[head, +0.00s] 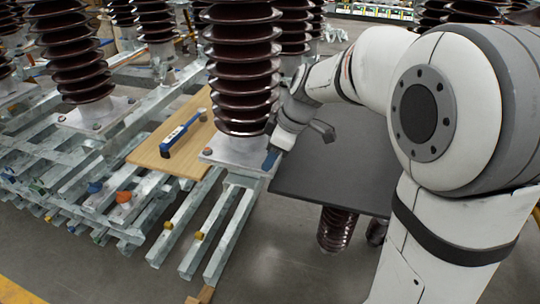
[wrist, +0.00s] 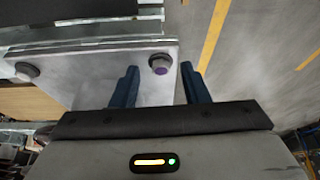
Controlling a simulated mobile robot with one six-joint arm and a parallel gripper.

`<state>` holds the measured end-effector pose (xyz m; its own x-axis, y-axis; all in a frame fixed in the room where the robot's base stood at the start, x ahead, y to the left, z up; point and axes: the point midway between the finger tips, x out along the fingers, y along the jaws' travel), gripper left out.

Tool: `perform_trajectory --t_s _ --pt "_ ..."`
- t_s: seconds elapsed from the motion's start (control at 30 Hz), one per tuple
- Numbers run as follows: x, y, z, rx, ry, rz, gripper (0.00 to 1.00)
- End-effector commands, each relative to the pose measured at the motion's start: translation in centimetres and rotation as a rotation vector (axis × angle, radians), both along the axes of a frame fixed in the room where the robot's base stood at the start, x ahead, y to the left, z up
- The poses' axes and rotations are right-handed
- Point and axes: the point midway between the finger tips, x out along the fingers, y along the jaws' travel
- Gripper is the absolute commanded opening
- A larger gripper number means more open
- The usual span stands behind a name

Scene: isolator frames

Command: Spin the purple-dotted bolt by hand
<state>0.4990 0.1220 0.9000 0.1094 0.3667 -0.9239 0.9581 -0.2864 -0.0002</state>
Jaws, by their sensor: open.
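The purple-dotted bolt (wrist: 160,65) shows in the wrist view, a hex head with a purple dot on its end, near the edge of a pale metal base plate (wrist: 100,75). My gripper (wrist: 159,69) is open, with one blue finger to the left of the bolt and one to the right. Clear gaps show between the fingers and the bolt head, and nothing is held. In the head view my gripper (head: 271,160) is at the right edge of the plate (head: 232,154) under the brown ribbed insulator (head: 243,75). The bolt is hidden there.
Another bolt (wrist: 27,71) sits on the same plate. A blue tool (head: 183,134) lies on a wooden board (head: 150,153) left of the insulator. A dark flat panel (head: 340,175) lies under my arm. More insulators and galvanised beams (head: 225,225) crowd the left.

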Motion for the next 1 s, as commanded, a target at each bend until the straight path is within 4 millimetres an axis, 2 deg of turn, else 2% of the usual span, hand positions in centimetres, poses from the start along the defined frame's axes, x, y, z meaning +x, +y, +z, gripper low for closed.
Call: perform_trajectory --t_s 0.23,0.73,0.8,1.0 --pt "0.00 0.06 -0.08 0.000 0.000 0.000 0.41" --pt "0.00 0.08 -0.05 0.000 -0.001 0.001 0.00" --pt "-0.03 0.62 -0.06 0.000 -0.001 0.005 0.00" --pt "-0.02 0.28 -0.06 0.000 -0.003 -0.013 0.00"
